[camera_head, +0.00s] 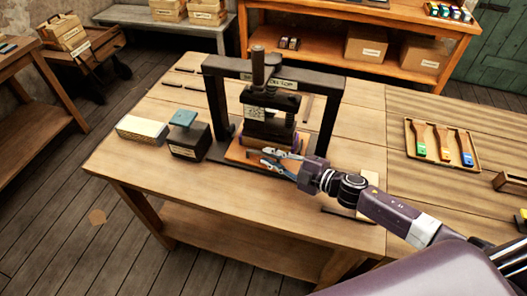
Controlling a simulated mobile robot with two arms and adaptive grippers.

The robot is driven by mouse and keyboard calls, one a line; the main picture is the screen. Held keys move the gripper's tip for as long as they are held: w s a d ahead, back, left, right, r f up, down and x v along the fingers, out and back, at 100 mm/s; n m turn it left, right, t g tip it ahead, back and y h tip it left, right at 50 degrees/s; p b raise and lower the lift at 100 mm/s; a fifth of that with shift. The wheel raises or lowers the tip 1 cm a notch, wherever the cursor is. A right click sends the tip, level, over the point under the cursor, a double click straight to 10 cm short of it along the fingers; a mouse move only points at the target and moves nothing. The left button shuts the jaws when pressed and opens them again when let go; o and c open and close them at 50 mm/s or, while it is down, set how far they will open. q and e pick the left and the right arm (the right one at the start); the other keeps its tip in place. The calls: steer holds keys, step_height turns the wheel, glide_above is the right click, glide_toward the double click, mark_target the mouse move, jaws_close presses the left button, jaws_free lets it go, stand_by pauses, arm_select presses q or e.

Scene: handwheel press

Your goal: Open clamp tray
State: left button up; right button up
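A dark handwheel press (214,98) stands on the wooden table (215,212), with a frame, an upright post (258,68) and a dark block (268,122) in its middle. Under the block is an orange-brown tray-like base (236,152), which I take for the clamp tray; I cannot tell how far out it sits. My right gripper (266,157) is at the front right of this base, its two fingers apart and pointing left. Its fingers overlap the base's front edge in the picture; I cannot tell whether they touch it. My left gripper is not in view.
A tray with several coloured brushes (442,143) lies on the right-hand table. The table's front left is clear.

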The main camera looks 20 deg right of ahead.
mark_target(267, 156)
steer(key=x, duration=0.2)
steer(key=shift+w+a+f, duration=0.1)
steer(key=shift+w+a, duration=0.05)
steer(key=shift+w, duration=0.2)
steer(key=shift+w+a, duration=0.1)
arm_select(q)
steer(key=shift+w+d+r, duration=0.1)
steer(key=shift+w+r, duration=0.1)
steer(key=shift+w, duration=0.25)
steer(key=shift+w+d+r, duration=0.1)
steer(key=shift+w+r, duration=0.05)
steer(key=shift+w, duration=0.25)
arm_select(e)
jaws_close()
